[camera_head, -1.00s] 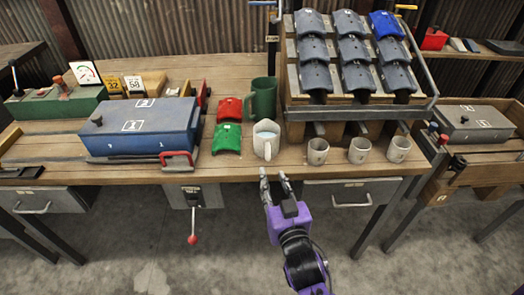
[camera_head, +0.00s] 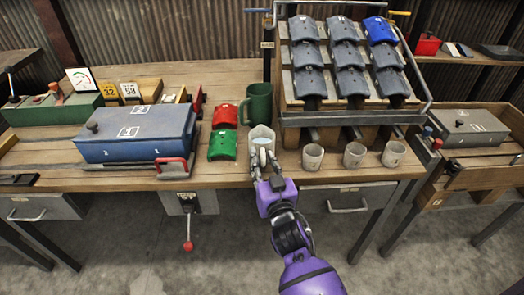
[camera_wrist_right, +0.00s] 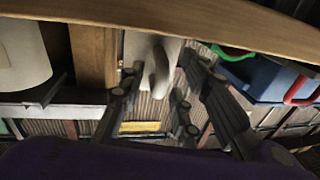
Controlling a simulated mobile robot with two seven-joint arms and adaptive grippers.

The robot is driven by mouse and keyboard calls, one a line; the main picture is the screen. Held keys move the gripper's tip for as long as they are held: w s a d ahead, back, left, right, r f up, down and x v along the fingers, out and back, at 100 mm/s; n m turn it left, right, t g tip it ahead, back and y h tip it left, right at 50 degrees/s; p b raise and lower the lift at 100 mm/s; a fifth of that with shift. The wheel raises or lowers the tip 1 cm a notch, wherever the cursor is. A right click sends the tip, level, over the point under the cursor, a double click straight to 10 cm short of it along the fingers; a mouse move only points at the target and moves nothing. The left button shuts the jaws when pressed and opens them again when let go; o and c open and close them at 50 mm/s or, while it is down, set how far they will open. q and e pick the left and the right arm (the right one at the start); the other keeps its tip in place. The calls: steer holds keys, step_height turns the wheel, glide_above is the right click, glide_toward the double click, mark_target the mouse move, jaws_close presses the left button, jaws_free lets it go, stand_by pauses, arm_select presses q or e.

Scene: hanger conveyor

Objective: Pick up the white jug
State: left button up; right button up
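The white jug (camera_head: 262,134) stands upright near the front edge of the workbench, its handle facing me. My right gripper (camera_head: 263,163) is at the jug's front, with its fingers at the handle. In the right wrist view the jug (camera_wrist_right: 136,48) shows beyond my open right gripper (camera_wrist_right: 161,74). Its handle lies between the spread fingers, and I see no clear contact. My left gripper is out of view.
A green mug (camera_head: 259,103) stands close behind the jug. Red (camera_head: 225,116) and green (camera_head: 222,145) curved pieces lie left of it, beside a blue case (camera_head: 138,134). Small cups (camera_head: 312,157) stand to the right, before a rack (camera_head: 350,119).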

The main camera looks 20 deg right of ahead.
jaws_close()
steer(key=shift+r, duration=0.2)
stand_by(0.3)
